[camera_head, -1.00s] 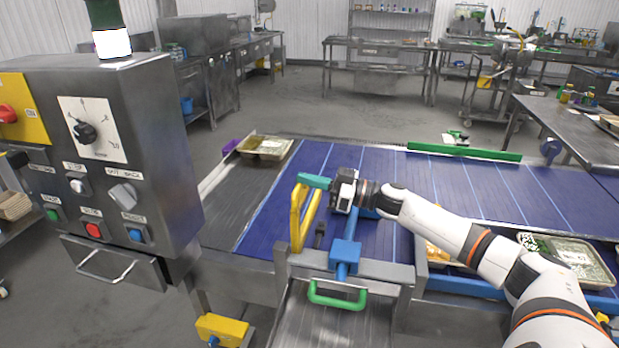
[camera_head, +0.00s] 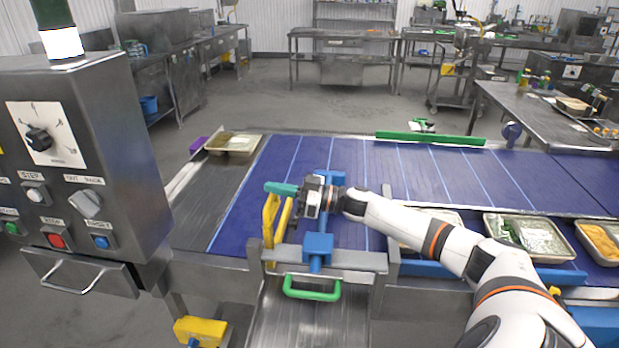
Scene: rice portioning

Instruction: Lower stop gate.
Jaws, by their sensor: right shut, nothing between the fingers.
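A yellow upright frame (camera_head: 268,222), which looks like the stop gate, stands at the near edge of the blue conveyor belt (camera_head: 240,212). My right gripper (camera_head: 279,188) reaches in from the right, level with the frame's top. Its teal front end is closed and lies at or just over the yellow top. I cannot tell whether it touches. The gripper holds nothing. A blue block (camera_head: 318,246) on a steel bracket and a green handle (camera_head: 312,294) sit just in front. My left gripper is out of view.
A control box (camera_head: 110,130) with knobs and buttons stands at the left. A food tray (camera_head: 234,144) sits at the belt's far left end. A green rail (camera_head: 430,138) runs along the far edge.

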